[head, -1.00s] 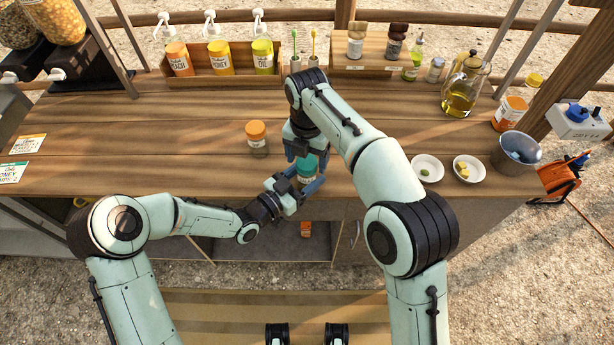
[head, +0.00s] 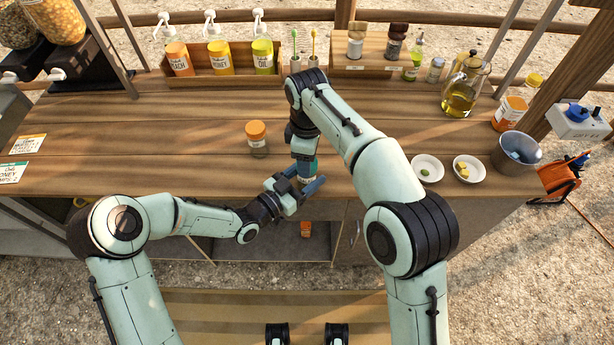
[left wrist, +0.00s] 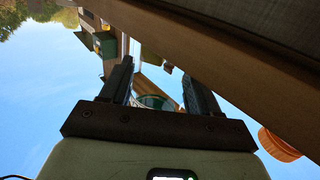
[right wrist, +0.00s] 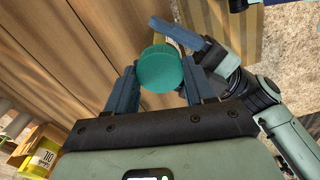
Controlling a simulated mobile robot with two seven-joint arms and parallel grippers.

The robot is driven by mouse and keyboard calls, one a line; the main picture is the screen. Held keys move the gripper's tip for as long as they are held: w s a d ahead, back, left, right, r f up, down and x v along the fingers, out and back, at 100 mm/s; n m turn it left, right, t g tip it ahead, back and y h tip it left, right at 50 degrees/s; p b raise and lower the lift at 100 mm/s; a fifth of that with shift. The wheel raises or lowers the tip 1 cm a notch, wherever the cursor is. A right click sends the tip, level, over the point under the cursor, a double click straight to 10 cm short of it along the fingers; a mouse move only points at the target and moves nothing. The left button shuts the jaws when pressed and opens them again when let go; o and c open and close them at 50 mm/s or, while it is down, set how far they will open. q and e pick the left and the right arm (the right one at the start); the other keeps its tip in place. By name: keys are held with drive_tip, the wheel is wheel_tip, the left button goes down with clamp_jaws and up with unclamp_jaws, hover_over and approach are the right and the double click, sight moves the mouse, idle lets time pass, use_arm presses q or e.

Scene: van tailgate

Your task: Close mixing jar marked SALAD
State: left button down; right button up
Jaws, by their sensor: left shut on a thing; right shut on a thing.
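A jar (head: 308,180) with a teal lid (right wrist: 158,68) stands near the counter's front edge, mostly hidden by my grippers. Its label is too covered to read in the head view. My left gripper (head: 304,180) comes in low from the left and is shut around the jar's body. In the left wrist view a bit of the teal jar (left wrist: 152,101) shows between its fingers. My right gripper (head: 305,163) points down from above and is shut on the teal lid. I cannot tell how tightly the lid sits on the jar.
An orange-lidded jar (head: 257,138) stands just left of and behind my grippers. White bowls (head: 427,168) and a metal bucket (head: 515,152) are at the right. A wooden bottle rack (head: 222,83) stands at the back. The left counter (head: 130,130) is mostly clear.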

drive_tip(key=m, duration=0.4)
drive_tip(key=shift+m, duration=0.3)
drive_tip(key=m, duration=0.4)
drive_tip(key=shift+m, duration=0.3)
drive_tip(key=m, duration=0.8)
drive_tip(key=shift+m, duration=0.4)
drive_tip(key=m, duration=0.4)
drive_tip(key=shift+m, duration=0.3)
drive_tip(key=m, duration=0.4)
drive_tip(key=shift+m, duration=0.3)
drive_tip(key=m, duration=0.7)
drive_tip(key=shift+f, duration=0.1)
drive_tip(key=o, duration=1.2)
